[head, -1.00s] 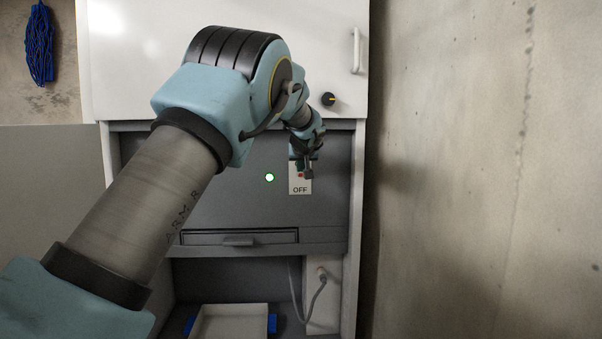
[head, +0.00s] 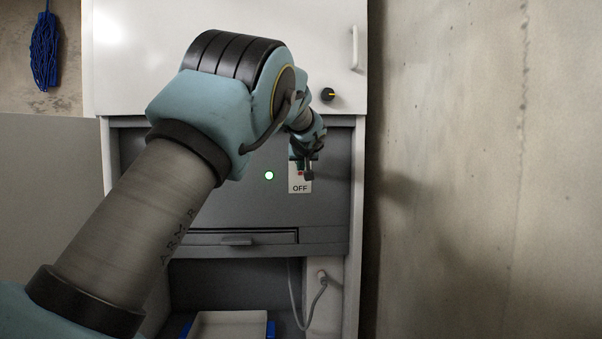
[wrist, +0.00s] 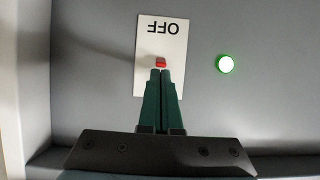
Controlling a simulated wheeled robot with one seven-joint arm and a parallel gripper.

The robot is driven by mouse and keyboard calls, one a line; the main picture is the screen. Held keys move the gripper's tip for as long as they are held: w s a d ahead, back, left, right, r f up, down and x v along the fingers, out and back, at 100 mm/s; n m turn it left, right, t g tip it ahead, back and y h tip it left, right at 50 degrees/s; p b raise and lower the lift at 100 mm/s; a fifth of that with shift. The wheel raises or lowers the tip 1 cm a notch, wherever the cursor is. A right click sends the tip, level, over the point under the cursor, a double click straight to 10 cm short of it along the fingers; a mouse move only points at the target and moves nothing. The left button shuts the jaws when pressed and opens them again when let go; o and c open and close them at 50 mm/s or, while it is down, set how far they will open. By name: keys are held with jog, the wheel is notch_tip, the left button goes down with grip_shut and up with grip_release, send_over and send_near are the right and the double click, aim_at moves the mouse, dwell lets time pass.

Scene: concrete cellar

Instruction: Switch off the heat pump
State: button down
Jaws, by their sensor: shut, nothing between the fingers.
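The heat pump's grey front panel (head: 215,205) carries a pale plate (head: 300,187) marked OFF. A small red switch (wrist: 160,62) sits on the plate, which appears upside down in the wrist view (wrist: 175,42). A round lamp (head: 269,175) glows white with a green rim beside the plate, and it shows in the wrist view too (wrist: 226,64). My gripper (wrist: 162,72) is shut and empty, its dark green fingertips right at the red switch. I cannot tell whether they touch it. In the head view my gripper (head: 308,176) partly hides the plate.
A white cabinet (head: 220,50) with a handle (head: 356,48) and a black knob (head: 328,94) is above the panel. A drawer-like ledge (head: 240,238) and a pale tray (head: 228,325) are below. A concrete wall (head: 480,170) stands to the right.

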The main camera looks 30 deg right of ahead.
aim_at(300, 174)
jog(key=shift+f+b, duration=0.3)
jog(key=shift+b, duration=0.15)
jog(key=b, duration=0.3)
jog(key=f+t+b, duration=0.1)
jog(key=b, duration=0.3)
jog(key=shift+s+h, duration=0.25)
jog(key=shift+h, duration=0.05)
jog(key=t+b, duration=0.1)
jog(key=b, duration=0.5)
jog(key=f+t+h+b, duration=0.1)
jog(key=b, duration=0.5)
jog(key=shift+s+a+f+b, duration=0.15)
jog(key=shift+s+a+b, duration=0.05)
jog(key=shift+b, duration=0.15)
jog(key=t+b, duration=0.1)
jog(key=b, duration=0.5)
jog(key=shift+f+t+h, duration=0.3)
jog(key=shift+f+t, duration=0.05)
jog(key=shift+t, duration=0.05)
jog(key=shift+b, duration=0.9)
jog(key=shift+r, duration=0.25)
jog(key=shift+s+a+f, duration=0.1)
jog(key=shift+s, duration=0.05)
